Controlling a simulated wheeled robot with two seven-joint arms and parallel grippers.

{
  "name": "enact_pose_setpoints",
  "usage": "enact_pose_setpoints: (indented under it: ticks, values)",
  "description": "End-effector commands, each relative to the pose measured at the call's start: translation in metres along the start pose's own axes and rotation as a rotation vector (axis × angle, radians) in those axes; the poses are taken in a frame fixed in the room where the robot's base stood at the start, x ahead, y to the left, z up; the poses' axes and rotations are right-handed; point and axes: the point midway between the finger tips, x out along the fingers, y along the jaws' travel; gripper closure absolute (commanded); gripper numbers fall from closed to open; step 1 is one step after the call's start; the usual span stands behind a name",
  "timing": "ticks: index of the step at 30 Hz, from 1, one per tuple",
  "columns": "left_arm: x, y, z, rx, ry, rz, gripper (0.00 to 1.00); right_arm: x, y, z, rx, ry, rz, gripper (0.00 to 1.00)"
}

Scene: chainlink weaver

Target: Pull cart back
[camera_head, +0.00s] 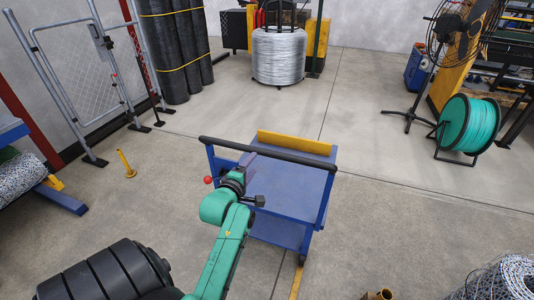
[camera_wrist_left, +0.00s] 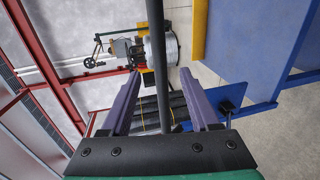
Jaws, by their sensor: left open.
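The blue cart (camera_head: 290,190) stands on the concrete floor in the middle of the head view. Its flat deck is bare, with a yellow lip at the far edge and a lower shelf. A black handle bar (camera_head: 290,156) runs across its near upper side. My left gripper (camera_head: 248,158) is at the left part of this bar. In the left wrist view my gripper (camera_wrist_left: 160,76) is open, and the handle bar (camera_wrist_left: 157,50) runs between its two purple fingers. I cannot tell whether either finger touches the bar. My right gripper is not in view.
A green cable reel (camera_head: 468,125) and a fan stand are at the right. A wire coil (camera_head: 279,57) stands behind. A mesh roll (camera_head: 505,280) is at the lower right. Floor around the cart is mostly clear.

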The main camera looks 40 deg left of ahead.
Motion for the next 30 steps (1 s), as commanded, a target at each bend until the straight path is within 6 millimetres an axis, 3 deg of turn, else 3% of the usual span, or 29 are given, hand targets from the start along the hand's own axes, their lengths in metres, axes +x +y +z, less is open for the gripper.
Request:
enact_pose_setpoints:
  ticks: [6, 10, 15, 22, 23, 27, 30]
  values:
    - [0.060, 0.002, 0.000, 0.002, -0.001, 0.001, 0.38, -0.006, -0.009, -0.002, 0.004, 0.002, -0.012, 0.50]
    - [0.087, 0.001, 0.001, 0.003, -0.001, 0.000, 0.38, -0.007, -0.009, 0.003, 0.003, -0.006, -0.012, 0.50]
    - [0.102, 0.000, 0.001, 0.004, -0.001, 0.000, 0.38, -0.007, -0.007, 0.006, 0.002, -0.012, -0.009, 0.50]
    - [0.103, 0.000, 0.001, 0.003, -0.001, -0.001, 0.38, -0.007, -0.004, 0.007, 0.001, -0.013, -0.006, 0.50]
    - [0.103, 0.000, 0.001, 0.003, -0.001, -0.001, 0.46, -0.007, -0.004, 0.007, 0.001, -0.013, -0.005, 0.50]
    - [0.103, 0.000, 0.001, 0.003, -0.001, -0.001, 0.99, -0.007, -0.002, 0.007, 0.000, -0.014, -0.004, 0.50]
    - [0.103, 0.000, 0.001, 0.003, -0.001, -0.001, 1.00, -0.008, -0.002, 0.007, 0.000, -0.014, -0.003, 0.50]
